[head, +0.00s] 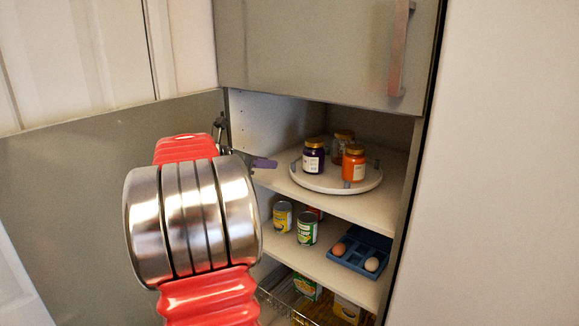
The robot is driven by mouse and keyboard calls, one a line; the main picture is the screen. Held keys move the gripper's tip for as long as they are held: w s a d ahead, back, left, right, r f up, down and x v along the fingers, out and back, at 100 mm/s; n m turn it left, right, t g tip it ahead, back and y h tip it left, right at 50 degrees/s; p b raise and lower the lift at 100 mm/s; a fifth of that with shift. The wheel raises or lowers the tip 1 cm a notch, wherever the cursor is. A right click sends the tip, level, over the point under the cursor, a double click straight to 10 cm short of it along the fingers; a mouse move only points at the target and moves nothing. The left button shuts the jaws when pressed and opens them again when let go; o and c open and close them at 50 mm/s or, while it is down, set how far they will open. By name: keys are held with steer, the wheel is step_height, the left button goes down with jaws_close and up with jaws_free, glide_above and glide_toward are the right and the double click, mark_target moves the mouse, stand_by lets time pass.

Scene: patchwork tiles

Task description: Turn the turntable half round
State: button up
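The turntable (322,184) is a round white disc with small grey upright pegs at its rim. It sits on the upper open shelf of the cabinet. It bears a dark purple jar (313,158), an orange jar (353,166) and a third gold-lidded jar (343,139) behind them. My gripper (262,163) is mostly hidden behind my own red and silver arm. Only a purplish tip shows, at the left of the shelf opening. It appears apart from the turntable, with a gap to the left of the rim. Whether it is open or shut cannot be seen.
The upper shelf (375,206) is bare in front of the turntable. Below stand cans (307,228) and a blue egg tray (349,259). A wire basket with packets is lower. An open door (90,190) lies left; a shut door (320,50) hangs above.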

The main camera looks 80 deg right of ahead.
steer(key=x, duration=1.2)
steer(key=shift+s+f, duration=0.1)
steer(key=shift+c, duration=0.5)
jaws_close()
